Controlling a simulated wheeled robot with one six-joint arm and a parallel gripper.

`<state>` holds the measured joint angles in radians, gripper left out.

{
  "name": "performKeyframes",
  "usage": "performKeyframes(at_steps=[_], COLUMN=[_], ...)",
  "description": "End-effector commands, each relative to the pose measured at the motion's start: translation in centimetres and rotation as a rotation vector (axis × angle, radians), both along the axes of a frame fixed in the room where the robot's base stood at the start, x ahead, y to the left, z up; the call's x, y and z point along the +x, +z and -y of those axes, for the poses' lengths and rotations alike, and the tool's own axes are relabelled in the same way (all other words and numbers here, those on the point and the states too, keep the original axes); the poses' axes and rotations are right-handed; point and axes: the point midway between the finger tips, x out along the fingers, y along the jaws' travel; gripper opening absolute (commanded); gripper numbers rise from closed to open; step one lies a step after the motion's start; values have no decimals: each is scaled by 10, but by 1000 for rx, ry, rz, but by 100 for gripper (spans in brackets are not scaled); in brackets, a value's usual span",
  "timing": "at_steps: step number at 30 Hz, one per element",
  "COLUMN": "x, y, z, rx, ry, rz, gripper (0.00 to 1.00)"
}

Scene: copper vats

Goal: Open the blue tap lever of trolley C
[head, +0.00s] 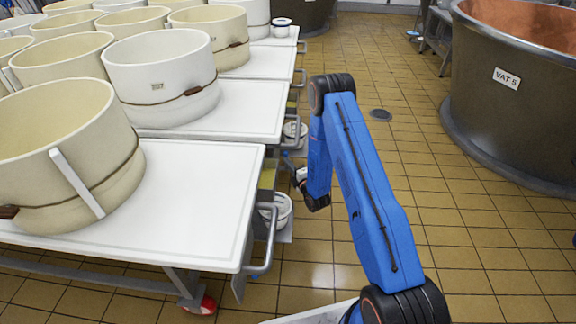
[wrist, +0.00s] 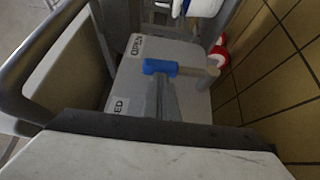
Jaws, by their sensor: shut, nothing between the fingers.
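In the wrist view a blue tap lever grip (wrist: 160,66) sits over a grey plate marked OPEN (wrist: 136,45) and, nearer, a label partly hidden that ends in "ED". The lever's rod runs right to a round pivot post (wrist: 208,76). The grip lies between the two labels, closer to OPEN. My gripper (wrist: 165,84) is shut and empty, its grey fingers pointing at the near side of the blue grip; touching or just apart, I cannot tell. In the head view my arm reaches down beside the trolley ends, and the lever is hidden. No letter C is readable.
White-topped trolleys (head: 195,200) carrying cream tubs (head: 65,150) stand in a row at left, with metal handles (head: 268,240) at their ends. A white bucket (head: 277,208) sits below. A copper-lined vat marked VAT 5 (head: 506,79) stands right. Tiled floor between is free.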

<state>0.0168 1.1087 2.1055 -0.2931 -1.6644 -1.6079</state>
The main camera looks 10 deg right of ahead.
Motion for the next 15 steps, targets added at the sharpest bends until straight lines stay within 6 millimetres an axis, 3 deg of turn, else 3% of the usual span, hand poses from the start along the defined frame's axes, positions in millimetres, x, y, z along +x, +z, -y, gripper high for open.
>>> performKeyframes(at_steps=[15], x=[33], y=[15], z=[11], rx=[111], ry=[-1], rz=[-343], gripper=[0])
